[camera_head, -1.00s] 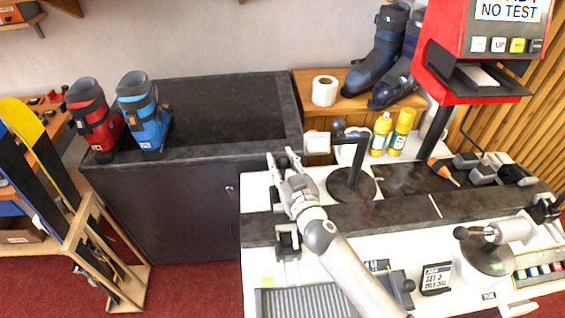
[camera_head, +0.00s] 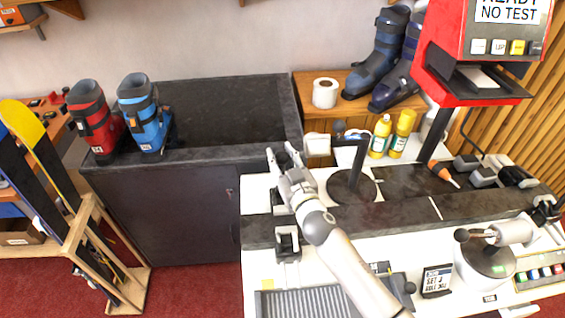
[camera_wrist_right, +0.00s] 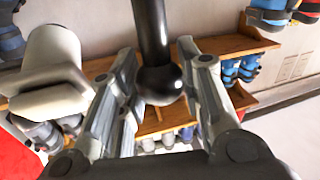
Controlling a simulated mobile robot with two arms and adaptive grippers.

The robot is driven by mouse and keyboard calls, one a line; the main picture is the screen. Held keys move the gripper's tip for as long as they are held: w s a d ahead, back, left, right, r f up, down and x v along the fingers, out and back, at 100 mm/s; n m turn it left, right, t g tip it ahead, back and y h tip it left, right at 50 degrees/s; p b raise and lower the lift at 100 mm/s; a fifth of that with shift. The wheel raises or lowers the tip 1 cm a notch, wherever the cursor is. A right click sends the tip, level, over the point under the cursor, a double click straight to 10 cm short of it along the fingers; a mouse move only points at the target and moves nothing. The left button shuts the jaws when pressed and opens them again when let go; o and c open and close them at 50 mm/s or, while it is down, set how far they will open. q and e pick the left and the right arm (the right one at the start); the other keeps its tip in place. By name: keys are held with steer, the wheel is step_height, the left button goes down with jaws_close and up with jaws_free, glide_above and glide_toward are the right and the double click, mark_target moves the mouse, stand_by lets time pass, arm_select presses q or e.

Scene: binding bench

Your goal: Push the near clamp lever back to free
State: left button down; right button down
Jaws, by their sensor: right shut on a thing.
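In the right wrist view a black lever rod ends in a round black knob (camera_wrist_right: 160,84) between the fingers of my right gripper (camera_wrist_right: 162,88). I take it as the near clamp lever. The gripper is shut on it. In the head view the right gripper (camera_head: 281,152) is above the bench's left end, left of a white block (camera_head: 317,145). I cannot make out the held knob there. A black clamp (camera_head: 288,242) with a pale part stands on the near bench edge, below the gripper. The left gripper is not in view.
A black post (camera_head: 350,168) on a round base, yellow bottles (camera_head: 381,136) and a red test machine (camera_head: 480,75) stand to the right. A ribbed tray (camera_head: 320,300) lies in front. A dark cabinet (camera_head: 180,205) with two boots is at left.

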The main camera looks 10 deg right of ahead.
steer(key=shift+w+r, duration=0.45)
steer(key=shift+w, duration=0.1)
steer(key=w+g+p, duration=0.2)
steer(key=w+p, duration=0.3)
steer(key=w, duration=0.1)
steer(key=shift+w+f+m+g+p, duration=0.15)
steer(key=shift+f+m+g+p, duration=0.15)
steer(key=shift+f+m+p, duration=0.1)
steer(key=shift+w, duration=0.1)
steer(key=shift+w+f, duration=0.15)
steer(key=shift+w, duration=0.1)
steer(key=c, duration=1)
jaws_free()
steer(key=shift+f, duration=0.15)
